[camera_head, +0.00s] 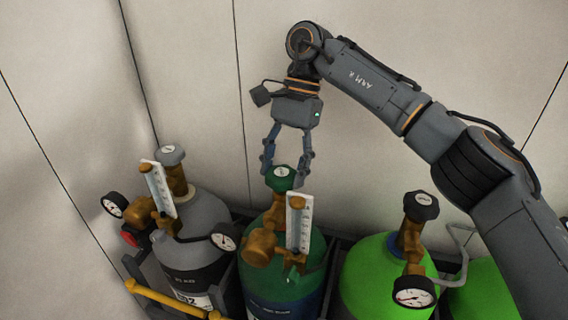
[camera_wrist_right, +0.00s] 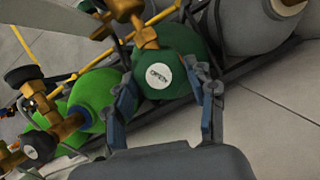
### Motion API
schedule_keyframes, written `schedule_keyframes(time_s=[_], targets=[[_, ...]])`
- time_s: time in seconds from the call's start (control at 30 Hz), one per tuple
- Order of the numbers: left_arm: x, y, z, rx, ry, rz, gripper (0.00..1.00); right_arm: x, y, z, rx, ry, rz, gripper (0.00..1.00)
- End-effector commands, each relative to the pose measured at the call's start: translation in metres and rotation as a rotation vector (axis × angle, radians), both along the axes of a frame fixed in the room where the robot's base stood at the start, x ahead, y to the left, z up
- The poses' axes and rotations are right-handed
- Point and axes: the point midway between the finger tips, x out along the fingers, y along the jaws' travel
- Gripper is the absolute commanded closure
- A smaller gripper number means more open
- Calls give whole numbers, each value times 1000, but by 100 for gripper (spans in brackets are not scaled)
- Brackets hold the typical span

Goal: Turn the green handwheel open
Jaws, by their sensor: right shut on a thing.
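The green handwheel (camera_head: 283,178) sits on top of the dark green cylinder (camera_head: 318,250) in the middle of the row. It has a white round label on its top, which faces the camera in the right wrist view (camera_wrist_right: 158,76). My right gripper (camera_head: 286,168) reaches down from above, with one finger on either side of the handwheel. It is shut on the handwheel; in the right wrist view the fingers (camera_wrist_right: 166,92) flank its rim. My left gripper is not in view.
A grey cylinder (camera_head: 205,215) with gauges stands to the left, and bright green cylinders (camera_head: 370,275) stand to the right. A flowmeter (camera_head: 299,222) and brass fittings are close in front of the handwheel. A yellow bar (camera_head: 165,299) runs along the front left. Pale walls rise behind.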

Motion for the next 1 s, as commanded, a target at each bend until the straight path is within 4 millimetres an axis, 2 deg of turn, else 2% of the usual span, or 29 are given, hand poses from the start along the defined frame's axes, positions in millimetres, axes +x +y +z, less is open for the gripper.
schedule_keyframes(time_s=[0.33,0.37,0.47,0.8,1.0], targets=[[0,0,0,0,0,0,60,0,0,-1,0,-1,2,76],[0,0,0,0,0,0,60,0,0,-1,0,-1,2,40],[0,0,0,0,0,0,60,0,0,-1,0,-1,1,21],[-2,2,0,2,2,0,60,1,0,1,0,-1,1,21],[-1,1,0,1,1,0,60,9,-4,25,1,-3,-1,21]])
